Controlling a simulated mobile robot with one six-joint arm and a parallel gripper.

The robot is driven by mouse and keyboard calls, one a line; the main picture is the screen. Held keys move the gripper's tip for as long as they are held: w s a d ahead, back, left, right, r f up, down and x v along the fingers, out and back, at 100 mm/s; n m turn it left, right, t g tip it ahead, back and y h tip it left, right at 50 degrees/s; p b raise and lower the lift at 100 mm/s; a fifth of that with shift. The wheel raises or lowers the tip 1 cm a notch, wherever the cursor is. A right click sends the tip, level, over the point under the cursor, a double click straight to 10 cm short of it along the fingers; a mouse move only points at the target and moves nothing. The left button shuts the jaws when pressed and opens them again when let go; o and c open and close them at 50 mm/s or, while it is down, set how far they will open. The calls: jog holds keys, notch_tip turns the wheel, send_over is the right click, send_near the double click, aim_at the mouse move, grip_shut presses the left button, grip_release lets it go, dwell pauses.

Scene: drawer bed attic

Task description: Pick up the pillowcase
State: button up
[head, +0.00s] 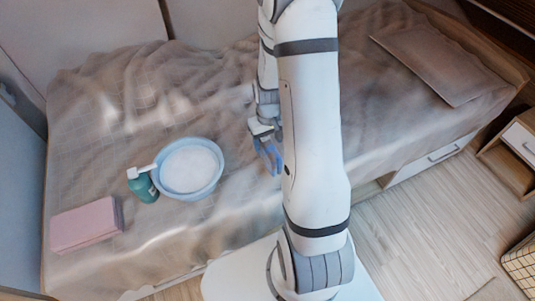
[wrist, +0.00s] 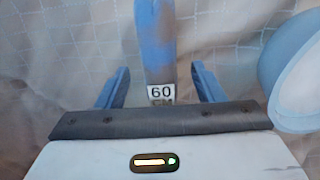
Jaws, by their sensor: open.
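A flat, taupe, rectangular cloth piece (head: 430,62), which looks like a pillowcase, lies on the bed at the upper right. A pink folded block (head: 86,225) lies at the bed's lower left; I cannot tell if it is cloth. My gripper (head: 268,156) is above the middle of the bed, apart from both and partly hidden by my arm. In the wrist view its blue fingers (wrist: 160,78) stand apart. A blue strip (wrist: 156,40) with a "60 CM" label shows between them; I cannot tell what it is. Neither the taupe piece nor the pink block shows in the wrist view.
A light blue bowl (head: 190,170) with white contents stands left of my gripper; its edge shows in the wrist view (wrist: 292,85). A green pump bottle (head: 143,185) stands beside it. The rumpled bedspread (head: 110,110) is clear behind the bowl. A nightstand (head: 510,150) stands at right.

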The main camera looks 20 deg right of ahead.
jog(key=f, duration=0.6)
jog(key=shift+s+f+b, duration=0.1)
jog(key=shift+s+b, duration=0.2)
jog(key=shift+b, duration=0.05)
jog(key=shift+c, duration=0.3)
jog(key=c, duration=1.1)
